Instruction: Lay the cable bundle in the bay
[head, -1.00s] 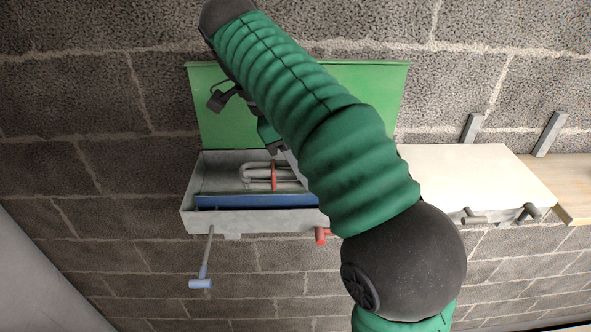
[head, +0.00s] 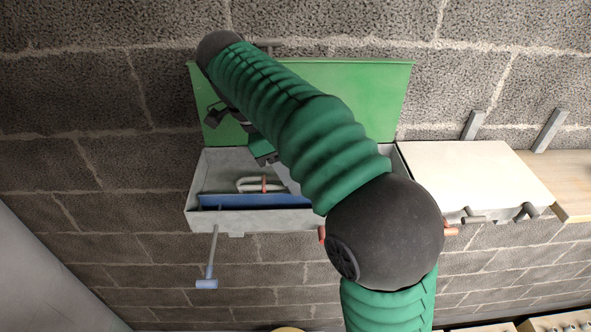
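The cable bundle (head: 250,186) is a set of grey loops with a red band. It lies inside the grey open box on the wall (head: 220,220), behind a blue divider (head: 250,202) that hides its lower part. My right arm, in a green sleeve, crosses the view and hides the box's right part. My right gripper (head: 263,156) is above the bundle, in front of the green lid, and appears apart from it. Its fingers are mostly hidden, so its opening cannot be told. My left gripper is out of view.
The raised green lid (head: 360,90) stands behind the box. A blue-ended hammer-like tool (head: 207,283) hangs below its left side. A white shelf (head: 460,180) with dark pegs is to the right, beside a wooden shelf (head: 570,185).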

